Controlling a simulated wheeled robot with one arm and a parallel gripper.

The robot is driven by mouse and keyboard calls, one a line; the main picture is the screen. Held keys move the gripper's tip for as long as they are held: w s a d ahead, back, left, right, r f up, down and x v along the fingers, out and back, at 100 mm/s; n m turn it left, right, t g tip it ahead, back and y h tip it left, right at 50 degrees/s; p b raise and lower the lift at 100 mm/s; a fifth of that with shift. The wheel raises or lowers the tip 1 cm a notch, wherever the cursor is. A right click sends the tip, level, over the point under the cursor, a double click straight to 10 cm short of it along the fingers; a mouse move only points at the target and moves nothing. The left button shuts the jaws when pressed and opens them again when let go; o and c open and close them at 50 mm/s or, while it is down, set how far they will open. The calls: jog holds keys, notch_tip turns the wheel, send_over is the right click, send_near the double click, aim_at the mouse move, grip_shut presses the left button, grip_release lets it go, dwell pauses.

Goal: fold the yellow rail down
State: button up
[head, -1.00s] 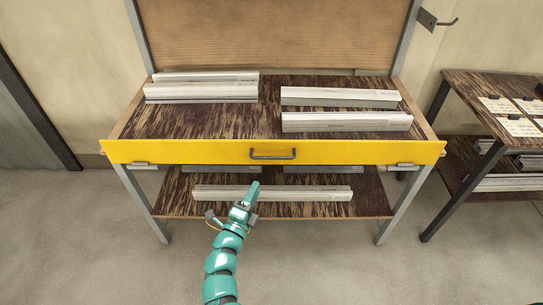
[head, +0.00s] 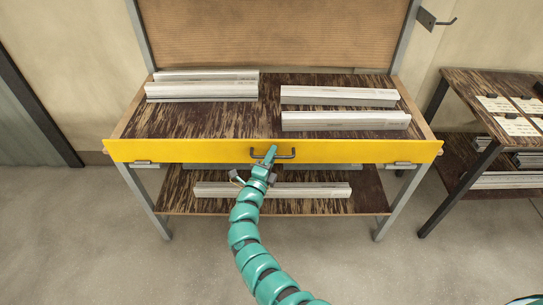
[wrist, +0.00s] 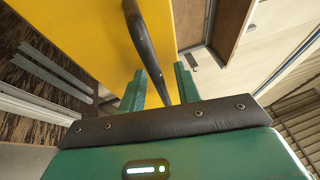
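The yellow rail (head: 190,151) runs along the front edge of the bench and stands upright. It also shows in the wrist view (wrist: 82,38). A dark bar handle (head: 287,156) is fixed at its middle. My green gripper (head: 268,156) is at the left part of this handle. In the wrist view, the handle (wrist: 140,35) passes between the two fingers of my gripper (wrist: 160,82). The fingers are apart, with a gap visible beside the bar. Whether either finger touches the bar I cannot tell.
Silver profiles (head: 345,121) lie on the bench top (head: 200,122) behind the rail. Another long profile (head: 320,190) lies on the lower shelf (head: 375,200). A side table (head: 470,100) with white cards stands at the right. The floor in front is clear.

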grip_shut()
jog(key=shift+f+b, duration=0.2)
jog(key=shift+b, duration=0.15)
